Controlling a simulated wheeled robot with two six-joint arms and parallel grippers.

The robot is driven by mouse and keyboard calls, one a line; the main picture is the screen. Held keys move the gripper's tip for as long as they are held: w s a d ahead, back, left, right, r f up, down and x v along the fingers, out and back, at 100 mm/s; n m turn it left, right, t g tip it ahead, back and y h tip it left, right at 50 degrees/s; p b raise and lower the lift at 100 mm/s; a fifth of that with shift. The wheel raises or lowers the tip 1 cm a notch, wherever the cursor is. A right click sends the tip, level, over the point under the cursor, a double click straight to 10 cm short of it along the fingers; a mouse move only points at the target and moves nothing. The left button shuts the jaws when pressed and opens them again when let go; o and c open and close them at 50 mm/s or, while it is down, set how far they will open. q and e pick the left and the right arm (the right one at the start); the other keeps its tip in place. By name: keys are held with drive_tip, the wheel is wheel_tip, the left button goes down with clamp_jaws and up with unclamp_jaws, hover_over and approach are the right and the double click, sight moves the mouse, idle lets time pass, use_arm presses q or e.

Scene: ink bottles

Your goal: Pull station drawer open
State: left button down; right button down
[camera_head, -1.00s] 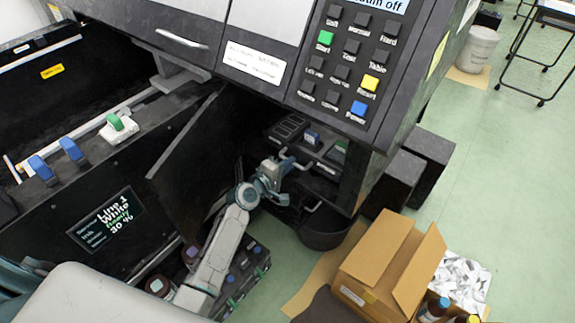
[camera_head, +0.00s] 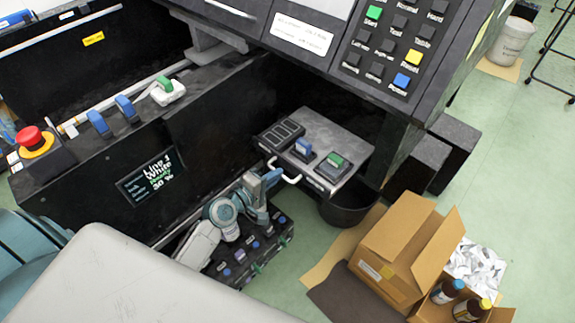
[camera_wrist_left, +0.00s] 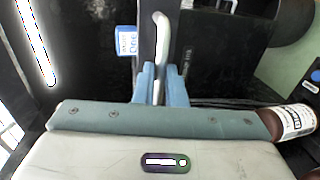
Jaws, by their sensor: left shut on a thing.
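The station drawer (camera_head: 352,150) stands out from under the dark machine in the head view. Its grey top carries a slotted block, a blue item and a green item. A pale bar handle (camera_head: 290,179) is on its front. My left gripper (camera_head: 272,183) is at this handle, with part of the hand hidden by its own links. In the left wrist view, the blue-grey fingers (camera_wrist_left: 160,88) are shut around the handle (camera_wrist_left: 161,40). My right gripper is not in view.
A low unit with several knobs (camera_head: 262,250) lies below my left arm. A black bin (camera_head: 347,210) stands below the drawer.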

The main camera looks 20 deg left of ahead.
use_arm(q)
drive_tip(key=v, duration=0.3)
drive_tip(key=shift+s+a+f, duration=0.15)
drive_tip(key=shift+s+f, duration=0.2)
drive_tip(key=shift+s, duration=0.1)
drive_tip(key=c, duration=1.5)
unclamp_jaws()
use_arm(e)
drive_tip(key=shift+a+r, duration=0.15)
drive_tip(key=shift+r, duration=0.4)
